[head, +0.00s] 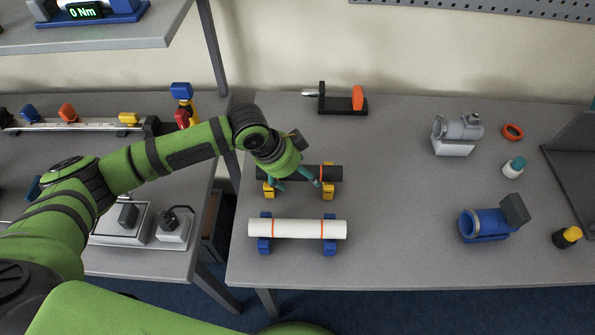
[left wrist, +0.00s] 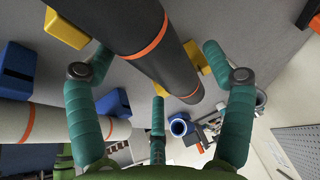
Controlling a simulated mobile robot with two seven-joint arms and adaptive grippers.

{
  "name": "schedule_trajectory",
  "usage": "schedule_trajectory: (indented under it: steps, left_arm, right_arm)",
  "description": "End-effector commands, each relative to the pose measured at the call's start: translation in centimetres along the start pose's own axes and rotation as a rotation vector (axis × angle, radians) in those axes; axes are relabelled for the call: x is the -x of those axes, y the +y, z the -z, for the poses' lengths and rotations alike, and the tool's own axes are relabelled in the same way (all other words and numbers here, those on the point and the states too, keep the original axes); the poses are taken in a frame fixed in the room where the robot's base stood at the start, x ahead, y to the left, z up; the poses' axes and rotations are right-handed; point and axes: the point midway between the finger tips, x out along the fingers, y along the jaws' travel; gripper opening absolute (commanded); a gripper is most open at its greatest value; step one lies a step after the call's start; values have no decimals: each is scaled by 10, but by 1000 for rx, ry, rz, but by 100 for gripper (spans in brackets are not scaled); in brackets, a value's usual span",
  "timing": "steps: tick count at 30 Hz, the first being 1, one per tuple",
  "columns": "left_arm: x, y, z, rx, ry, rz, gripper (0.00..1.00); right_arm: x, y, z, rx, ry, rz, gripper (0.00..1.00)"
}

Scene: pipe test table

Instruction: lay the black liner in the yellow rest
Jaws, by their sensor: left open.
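The black liner (head: 333,173), a dark tube with orange bands, lies level across the yellow rest (head: 327,191), whose two yellow blocks show under its ends. In the left wrist view the black liner (left wrist: 135,42) runs diagonally between the fingers, with parts of the yellow rest (left wrist: 66,28) beside it. My left gripper (head: 297,184) is over the middle of the liner, with its teal fingers open and spread to either side. The left wrist view shows the open fingertips (left wrist: 156,50) apart from the liner. My right gripper is not in view.
A white pipe (head: 285,229) with orange bands lies on blue supports (head: 329,247) just in front. A black stand with an orange part (head: 357,98) is behind. A grey clamp fitting (head: 458,130) and a blue one (head: 485,223) stand to the right. The table between is clear.

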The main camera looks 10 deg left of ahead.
Motion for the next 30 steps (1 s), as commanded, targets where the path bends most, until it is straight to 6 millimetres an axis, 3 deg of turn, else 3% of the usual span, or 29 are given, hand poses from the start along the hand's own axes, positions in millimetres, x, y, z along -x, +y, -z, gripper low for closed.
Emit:
schedule_trajectory:
  steps: [5, 18, 24, 30]
  left_arm:
    - [16, -1, 0, 0, 0, 3, 82]
    - [103, -1, 0, -1, 0, 4, 82]
    - [119, 0, 0, -1, 0, 2, 82]
    - [120, 0, 0, 0, 1, 0, 82]
  right_arm:
    - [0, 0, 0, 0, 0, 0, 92]
    - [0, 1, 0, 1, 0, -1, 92]
    - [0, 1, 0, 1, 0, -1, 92]
    - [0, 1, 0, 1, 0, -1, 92]
